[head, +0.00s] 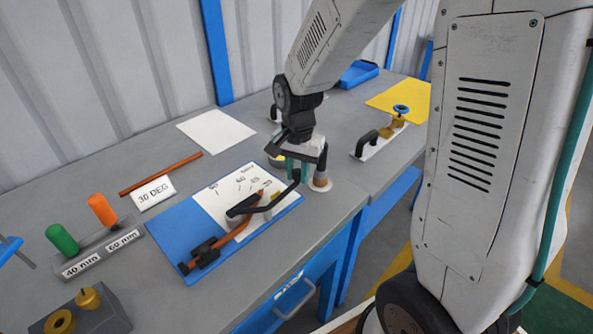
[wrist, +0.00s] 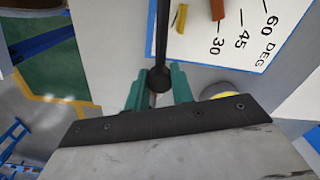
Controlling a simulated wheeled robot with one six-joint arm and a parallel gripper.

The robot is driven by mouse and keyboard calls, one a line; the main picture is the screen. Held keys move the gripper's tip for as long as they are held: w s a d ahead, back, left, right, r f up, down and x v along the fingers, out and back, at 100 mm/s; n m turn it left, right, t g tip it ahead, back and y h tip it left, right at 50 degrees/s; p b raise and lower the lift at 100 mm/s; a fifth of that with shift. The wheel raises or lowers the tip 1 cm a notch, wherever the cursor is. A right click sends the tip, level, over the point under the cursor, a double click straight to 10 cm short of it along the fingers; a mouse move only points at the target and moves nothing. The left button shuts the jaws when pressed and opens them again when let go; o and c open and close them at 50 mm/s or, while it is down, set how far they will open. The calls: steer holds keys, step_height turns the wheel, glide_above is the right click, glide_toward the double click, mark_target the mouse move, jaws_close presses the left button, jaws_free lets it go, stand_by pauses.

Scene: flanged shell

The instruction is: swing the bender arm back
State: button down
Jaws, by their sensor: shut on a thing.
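The bender is a blue base plate (head: 172,222) with a white angle scale (head: 215,200) and dark fittings near the table's front. A copper tube (head: 226,243) lies through it. Its black bender arm (head: 268,206) reaches right toward my gripper (head: 294,172). In the wrist view the bender arm (wrist: 161,42) ends in a round knob between the teal fingers of my gripper (wrist: 158,88), which are shut on it. There the scale (wrist: 228,30) reads 30, 45 and 60 DEG. The tube's end (wrist: 218,8) and a small yellow piece (wrist: 180,18) lie near the 30 mark.
A "30 DEG" card (head: 153,193) and a loose copper rod (head: 160,174) lie behind the bender. A holder with a green (head: 62,239) and an orange handle (head: 102,210) stands left. A valve fixture (head: 385,135) is farther right.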

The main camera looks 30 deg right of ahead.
steer(key=shift+s, duration=0.1)
steer(key=c, duration=1.2)
jaws_free()
step_height(320, 180, up, 8)
steer(key=shift+f, duration=0.1)
